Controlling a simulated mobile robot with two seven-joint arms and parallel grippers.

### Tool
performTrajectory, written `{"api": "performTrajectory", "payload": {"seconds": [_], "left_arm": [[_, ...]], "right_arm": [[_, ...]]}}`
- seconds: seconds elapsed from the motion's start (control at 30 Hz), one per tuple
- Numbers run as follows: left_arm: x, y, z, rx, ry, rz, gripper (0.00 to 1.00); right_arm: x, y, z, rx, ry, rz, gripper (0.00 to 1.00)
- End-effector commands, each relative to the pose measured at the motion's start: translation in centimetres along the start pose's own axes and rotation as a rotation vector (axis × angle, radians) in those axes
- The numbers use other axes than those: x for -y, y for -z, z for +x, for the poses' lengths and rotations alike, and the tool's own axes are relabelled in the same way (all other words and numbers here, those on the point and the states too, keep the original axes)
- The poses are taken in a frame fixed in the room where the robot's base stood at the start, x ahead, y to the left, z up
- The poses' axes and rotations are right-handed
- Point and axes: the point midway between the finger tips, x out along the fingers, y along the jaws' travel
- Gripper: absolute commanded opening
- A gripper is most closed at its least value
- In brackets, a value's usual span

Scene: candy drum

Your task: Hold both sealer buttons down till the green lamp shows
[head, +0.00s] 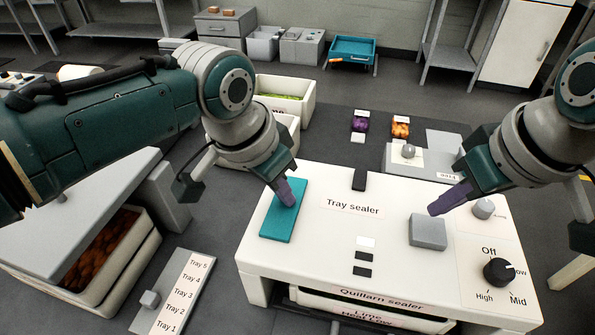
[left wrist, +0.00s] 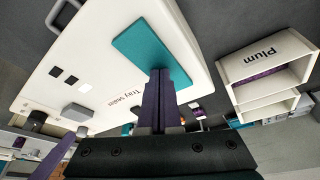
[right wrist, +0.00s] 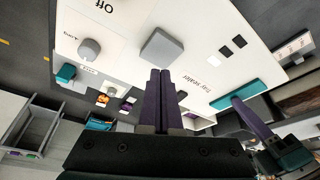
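The white tray sealer (head: 330,235) has a flat teal pad (head: 283,222) on its left and a raised grey square button (head: 428,230) on its right. My left gripper (head: 287,193) is shut and empty, pointing down at the teal pad; its tips appear at or just over the pad (left wrist: 150,50) in the left wrist view. My right gripper (head: 440,206) is shut and empty, close above the far side of the grey button (right wrist: 162,47); I cannot tell whether it touches. A small white patch (head: 366,242) and two black ones sit between them; none shows green.
A black dial (head: 498,271) and a grey knob (head: 483,208) stand on the sealer's right. A Tray 1–5 slider panel (head: 180,290) and a bin with brown contents (head: 100,248) lie left. A smaller machine (head: 420,160) stands behind.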

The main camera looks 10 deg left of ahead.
Motion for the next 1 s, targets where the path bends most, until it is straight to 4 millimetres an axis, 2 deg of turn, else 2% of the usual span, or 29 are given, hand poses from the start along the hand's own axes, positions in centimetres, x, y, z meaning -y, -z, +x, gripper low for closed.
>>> {"api": "performTrajectory", "payload": {"seconds": [1.0], "left_arm": [[0.0, -0.1, 0.1, 0.003, 0.001, 0.000, 0.00]], "right_arm": [[0.0, -0.7, 2.0, 0.001, 0.001, 0.000, 0.00]]}}
